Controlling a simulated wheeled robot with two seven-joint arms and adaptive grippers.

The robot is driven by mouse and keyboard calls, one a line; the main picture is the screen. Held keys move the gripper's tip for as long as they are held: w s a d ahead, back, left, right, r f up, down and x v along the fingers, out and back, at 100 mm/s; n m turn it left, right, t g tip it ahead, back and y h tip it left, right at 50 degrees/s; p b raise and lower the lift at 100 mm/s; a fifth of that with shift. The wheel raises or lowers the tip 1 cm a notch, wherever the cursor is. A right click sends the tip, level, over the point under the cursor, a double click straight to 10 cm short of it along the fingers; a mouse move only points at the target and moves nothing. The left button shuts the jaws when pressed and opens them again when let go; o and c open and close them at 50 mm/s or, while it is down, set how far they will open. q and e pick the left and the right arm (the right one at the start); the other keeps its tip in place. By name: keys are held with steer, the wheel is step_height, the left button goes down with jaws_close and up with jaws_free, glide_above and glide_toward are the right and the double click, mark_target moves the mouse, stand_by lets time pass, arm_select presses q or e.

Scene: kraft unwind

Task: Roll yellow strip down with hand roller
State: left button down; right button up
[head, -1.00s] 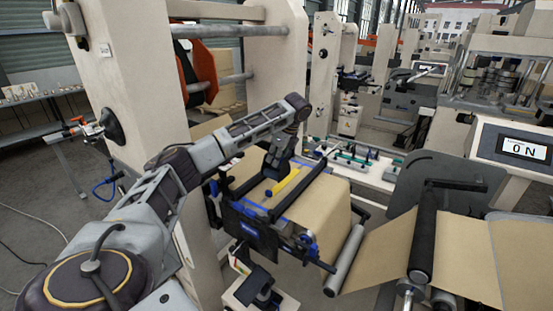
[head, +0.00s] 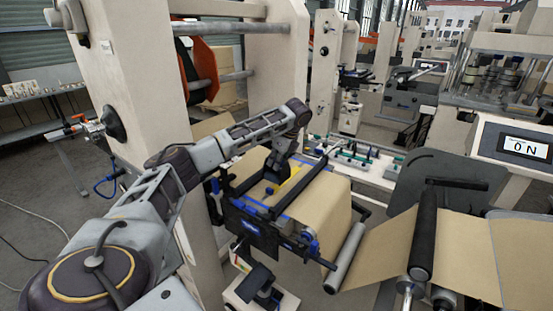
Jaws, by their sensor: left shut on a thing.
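The yellow strip (head: 290,183) lies on the brown kraft web over the splice table, partly hidden by my left gripper. My left gripper (head: 275,176) points down just over the strip's left side. It is shut on a small tool, probably the hand roller, of which only a bit of blue (head: 269,190) shows under the fingers. Whether the roller touches the strip cannot be told. My right gripper is not in view.
A dark clamp frame with blue parts (head: 262,225) runs along the table's front. A grey guide roller (head: 345,257) and a black roller (head: 423,235) stand to the right. A panel (head: 525,147) reads ON.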

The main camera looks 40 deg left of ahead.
arm_select(q)
steer(key=shift+f, duration=1.95)
steer(key=shift+f, duration=0.3)
